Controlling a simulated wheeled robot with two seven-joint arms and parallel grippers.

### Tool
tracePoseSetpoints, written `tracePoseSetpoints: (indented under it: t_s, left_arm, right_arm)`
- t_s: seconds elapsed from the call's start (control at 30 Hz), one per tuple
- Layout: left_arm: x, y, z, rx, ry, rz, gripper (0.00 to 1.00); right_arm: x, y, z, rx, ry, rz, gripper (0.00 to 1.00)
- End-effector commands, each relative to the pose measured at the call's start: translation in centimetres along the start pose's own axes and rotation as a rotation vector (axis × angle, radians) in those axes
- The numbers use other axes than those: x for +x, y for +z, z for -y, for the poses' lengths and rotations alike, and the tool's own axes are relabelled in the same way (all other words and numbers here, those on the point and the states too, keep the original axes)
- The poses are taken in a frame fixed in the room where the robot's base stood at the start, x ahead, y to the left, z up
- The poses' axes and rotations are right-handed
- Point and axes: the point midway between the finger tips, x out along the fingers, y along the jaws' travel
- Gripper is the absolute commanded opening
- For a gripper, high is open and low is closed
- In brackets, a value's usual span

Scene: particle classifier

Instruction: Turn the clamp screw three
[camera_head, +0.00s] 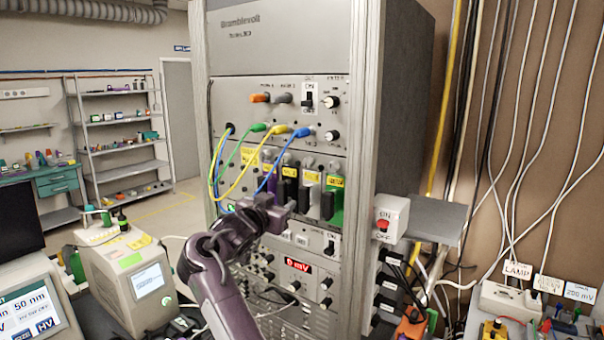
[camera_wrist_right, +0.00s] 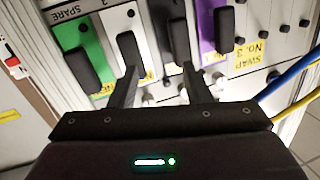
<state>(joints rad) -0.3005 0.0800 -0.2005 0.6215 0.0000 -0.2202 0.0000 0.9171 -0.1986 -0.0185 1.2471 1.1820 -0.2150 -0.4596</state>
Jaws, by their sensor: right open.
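My right gripper (camera_head: 282,208) is at the lower part of a row of plug-in modules in the rack. In the right wrist view its two fingers (camera_wrist_right: 161,78) are apart and empty, pointing at the module fronts. A black handle (camera_wrist_right: 180,42) and a white-fronted module with a black handle (camera_wrist_right: 130,52) lie just past the fingertips. Small silver screw-like parts show between and beside the fingers; I cannot tell which is clamp screw three. A yellow label reading "SWAP No. 3" (camera_wrist_right: 247,48) sits by the purple module (camera_wrist_right: 207,32). My left gripper is not in view.
Blue (camera_head: 297,150) and yellow (camera_head: 246,172) cables hang in front of the modules, and the wrist view shows cables at its right. A green module (camera_wrist_right: 88,45) stands at one end of the row.

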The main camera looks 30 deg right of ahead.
Motion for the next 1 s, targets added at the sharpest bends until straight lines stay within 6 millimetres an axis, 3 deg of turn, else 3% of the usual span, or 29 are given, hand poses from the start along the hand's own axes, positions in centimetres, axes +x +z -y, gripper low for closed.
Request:
tracePoseSetpoints:
  t_s: [0.03,0.1,0.23,0.37,0.8,1.0]
  left_arm:
    - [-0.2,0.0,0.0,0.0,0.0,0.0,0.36]
    - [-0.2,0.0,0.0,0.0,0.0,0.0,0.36]
    - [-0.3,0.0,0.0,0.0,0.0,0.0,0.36]
    - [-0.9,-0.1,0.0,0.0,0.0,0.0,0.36]
    - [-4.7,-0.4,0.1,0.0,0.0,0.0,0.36]
    - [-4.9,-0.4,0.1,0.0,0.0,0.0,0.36]
  right_arm:
    - [-0.5,-2.9,0.1,0.018,0.046,-0.026,0.44]
    - [-1.0,-5.3,-0.3,0.025,0.105,-0.053,0.44]
    - [-1.8,-7.9,-0.8,0.026,0.171,-0.081,0.44]
    - [-1.3,-8.8,-1.1,0.022,0.19,-0.09,0.44]
    - [4.9,-9.4,-2.2,0.022,0.189,-0.089,0.44]
    - [5.7,-9.2,-2.4,0.025,0.185,-0.089,0.44]
